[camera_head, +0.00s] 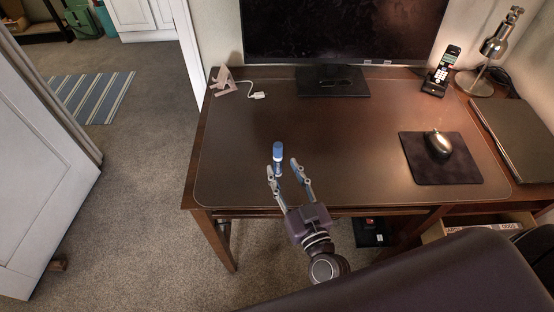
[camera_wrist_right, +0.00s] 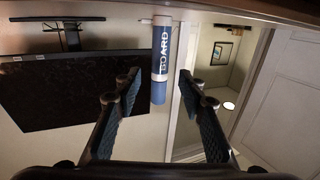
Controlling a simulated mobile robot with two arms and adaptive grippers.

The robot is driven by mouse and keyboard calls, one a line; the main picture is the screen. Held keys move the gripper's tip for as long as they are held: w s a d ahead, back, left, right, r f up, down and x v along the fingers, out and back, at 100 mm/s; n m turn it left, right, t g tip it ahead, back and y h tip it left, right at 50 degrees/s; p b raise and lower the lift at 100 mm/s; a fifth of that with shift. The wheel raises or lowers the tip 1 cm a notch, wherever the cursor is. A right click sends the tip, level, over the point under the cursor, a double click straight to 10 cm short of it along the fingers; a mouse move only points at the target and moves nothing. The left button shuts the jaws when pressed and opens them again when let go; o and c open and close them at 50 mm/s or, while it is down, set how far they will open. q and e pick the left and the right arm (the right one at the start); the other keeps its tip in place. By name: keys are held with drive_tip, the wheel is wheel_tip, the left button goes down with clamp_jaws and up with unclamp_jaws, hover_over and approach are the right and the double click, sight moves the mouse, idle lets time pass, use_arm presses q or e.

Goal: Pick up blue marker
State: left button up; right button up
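The blue marker (camera_head: 277,158) is on the dark blotter near the desk's front edge, with a blue cap and a white and blue body. In the right wrist view the marker (camera_wrist_right: 160,62) shows between the two fingers, with lettering reading "BOARD". My right gripper (camera_head: 284,168) is open, its fingers reaching over the desk's front edge with the marker near the left fingertip in the head view. A clear gap shows on both sides of the marker in the wrist view (camera_wrist_right: 159,84). My left gripper is not in view.
The blotter (camera_head: 330,130) is mostly bare around the marker. A monitor (camera_head: 335,30) stands at the back. A mouse (camera_head: 438,145) on a mouse pad (camera_head: 420,170), a phone (camera_head: 440,72), a lamp (camera_head: 495,45) and a laptop (camera_head: 515,135) are to the right.

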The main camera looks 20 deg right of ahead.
sight(280, 161)
drive_tip(key=w, duration=0.4)
drive_tip(key=shift+a+p, duration=0.1)
drive_tip(key=shift+p, duration=0.2)
drive_tip(key=shift+w, duration=0.4)
drive_tip(key=shift+f, duration=0.1)
drive_tip(key=c, duration=0.4)
clamp_jaws()
use_arm(q)
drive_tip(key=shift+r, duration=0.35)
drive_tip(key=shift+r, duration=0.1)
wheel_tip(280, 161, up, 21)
drive_tip(key=p, duration=2.1)
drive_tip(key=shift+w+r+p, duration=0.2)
drive_tip(key=shift+p, duration=0.1)
use_arm(e)
wheel_tip(280, 161, up, 20)
